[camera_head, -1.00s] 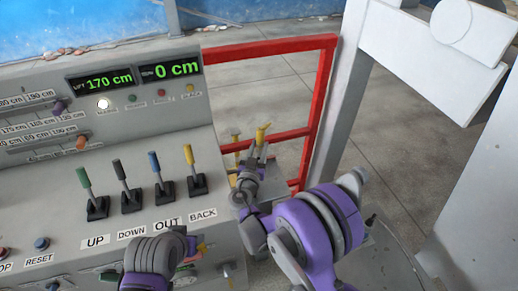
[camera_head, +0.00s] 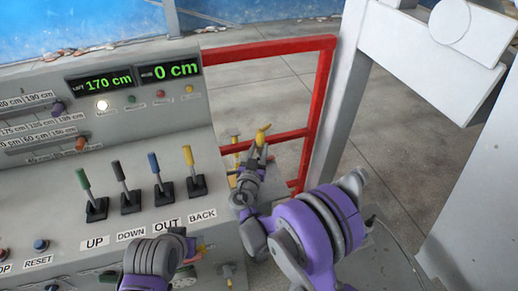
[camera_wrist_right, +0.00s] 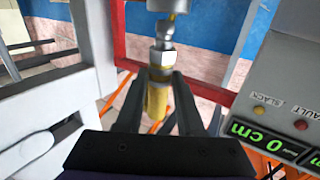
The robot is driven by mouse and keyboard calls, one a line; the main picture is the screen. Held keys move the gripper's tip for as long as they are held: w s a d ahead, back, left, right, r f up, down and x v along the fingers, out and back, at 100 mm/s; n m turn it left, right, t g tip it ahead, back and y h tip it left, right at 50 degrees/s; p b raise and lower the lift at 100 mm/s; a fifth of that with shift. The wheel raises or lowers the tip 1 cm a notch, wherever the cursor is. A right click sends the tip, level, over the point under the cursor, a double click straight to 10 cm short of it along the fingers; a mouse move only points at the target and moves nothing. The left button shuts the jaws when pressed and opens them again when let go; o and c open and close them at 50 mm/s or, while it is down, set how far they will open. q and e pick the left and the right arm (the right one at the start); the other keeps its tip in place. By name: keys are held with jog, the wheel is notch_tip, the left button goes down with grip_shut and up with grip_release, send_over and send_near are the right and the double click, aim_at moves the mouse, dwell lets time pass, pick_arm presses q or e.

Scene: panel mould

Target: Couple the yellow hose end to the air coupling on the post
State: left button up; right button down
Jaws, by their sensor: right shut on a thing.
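My right gripper (camera_head: 259,150) is shut on the yellow hose end (camera_head: 263,133), beside the right side of the control panel. In the right wrist view, the two dark fingers (camera_wrist_right: 158,95) stand on either side of the yellow sleeve (camera_wrist_right: 157,98). A silver hex fitting (camera_wrist_right: 160,62) sticks out beyond the fingers, with a narrower tip. Just past the tip is a yellow and metal part (camera_wrist_right: 170,6), cut by the top edge, which looks like the air coupling. I cannot tell whether they touch. My left gripper's fingers do not show.
The grey control panel (camera_head: 60,205) has several coloured levers close to my right gripper. A red rail frame (camera_head: 320,110) and a grey upright (camera_head: 345,85) stand behind and right of it. A small yellow-topped part (camera_head: 235,143) shows left of the gripper.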

aim_at(261, 134)
jog(key=shift+f, duration=0.45)
dwell(0.6)
jog(key=shift+r, duration=0.15)
jog(key=shift+r, duration=0.3)
notch_tip(261, 134, up, 6)
jog(key=shift+r, duration=0.25)
jog(key=shift+d+r, duration=0.15)
jog(key=shift+d, duration=0.2)
jog(key=s+d+f, duration=0.2)
jog(key=s+d, duration=0.2)
jog(key=d, duration=0.4)
jog(key=s+d+f+m+h, duration=0.1)
jog(key=s+d+f, duration=0.2)
jog(key=d, duration=0.6)
jog(key=shift+s+d+f, duration=0.15)
jog(key=shift+s+f, duration=0.2)
jog(key=shift+s, duration=0.15)
